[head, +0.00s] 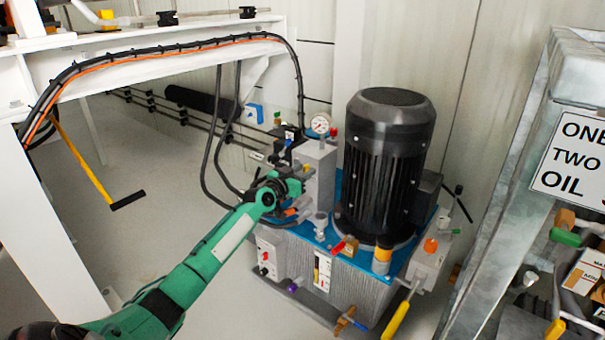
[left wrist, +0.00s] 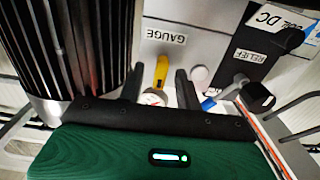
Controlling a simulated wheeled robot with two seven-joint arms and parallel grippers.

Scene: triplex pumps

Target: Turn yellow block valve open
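The yellow valve handle (left wrist: 161,72) shows in the left wrist view, on a light grey block (left wrist: 185,58) below a label reading GAUGE. My left gripper (left wrist: 160,88) is open, with one dark finger on each side of the handle. Gaps show between the handle and both fingers, so it is not clamped. In the head view my left gripper (head: 296,184) is at the grey block (head: 315,165) under the round pressure gauge (head: 320,124). There the gripper largely hides the handle. My right gripper is in neither view.
A large black motor (head: 388,160) stands just right of the block, on a blue-topped tank (head: 340,255). A relief valve knob (left wrist: 257,97) and a blue lever (left wrist: 215,101) are close to the gripper. Black hoses (head: 212,150) hang left. A white frame (head: 150,65) spans the upper left.

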